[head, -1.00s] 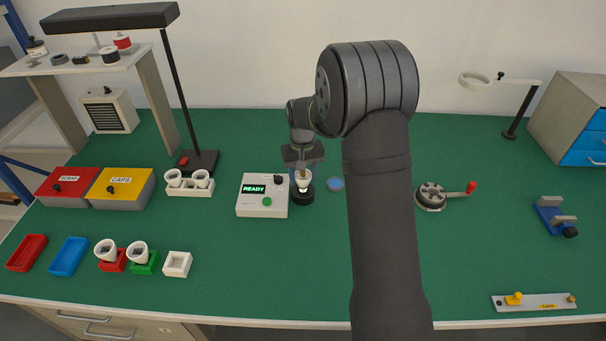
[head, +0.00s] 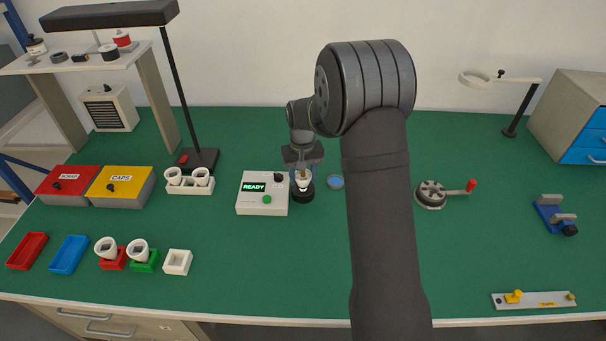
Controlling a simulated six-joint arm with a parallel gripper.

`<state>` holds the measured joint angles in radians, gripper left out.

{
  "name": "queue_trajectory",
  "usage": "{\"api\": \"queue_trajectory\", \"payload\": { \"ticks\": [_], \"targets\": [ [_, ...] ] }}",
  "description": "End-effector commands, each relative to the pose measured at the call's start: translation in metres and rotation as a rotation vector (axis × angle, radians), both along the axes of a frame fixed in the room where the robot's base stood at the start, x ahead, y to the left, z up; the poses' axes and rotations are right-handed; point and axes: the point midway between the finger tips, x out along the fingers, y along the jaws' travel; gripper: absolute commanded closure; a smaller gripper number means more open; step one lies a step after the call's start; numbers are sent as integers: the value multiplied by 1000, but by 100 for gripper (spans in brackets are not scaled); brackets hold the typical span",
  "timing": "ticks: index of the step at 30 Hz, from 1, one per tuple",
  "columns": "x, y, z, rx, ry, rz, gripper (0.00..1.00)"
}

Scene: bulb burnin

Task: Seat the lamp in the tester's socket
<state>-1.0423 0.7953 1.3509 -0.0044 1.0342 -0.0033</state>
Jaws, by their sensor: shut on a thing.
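The tester (head: 262,204) is a white box with a lit READY display, a green button and a dark knob. Its black round socket (head: 303,195) stands at the box's right side. The lamp (head: 302,181), white with a tan top end, is upright directly over the socket. My gripper (head: 302,169) is shut on the lamp from above. The lamp's lower end is at the socket's mouth; I cannot tell how deep it sits. My wrist hides part of the gripper.
A white rack (head: 190,186) with lamps stands left of the tester. Lamps also sit in a red holder (head: 112,261) and a green holder (head: 144,264). An empty white holder (head: 178,262) is beside them. A crank reel (head: 431,194) stands to the right. The front middle is clear.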

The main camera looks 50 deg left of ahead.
Motion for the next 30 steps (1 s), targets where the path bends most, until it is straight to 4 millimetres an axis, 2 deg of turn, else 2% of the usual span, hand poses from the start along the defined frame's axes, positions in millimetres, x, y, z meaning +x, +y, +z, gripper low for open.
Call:
{"api": "queue_trajectory", "payload": {
  "ticks": [20,21,24,25,30],
  "targets": [
    [0,0,-7,-1,0,0,75],
    [0,0,-7,-1,0,0,52],
    [0,0,-7,-1,0,0,32],
    [0,0,-7,-1,0,0,28],
    [0,0,-7,-1,0,0,28]
  ]
}}
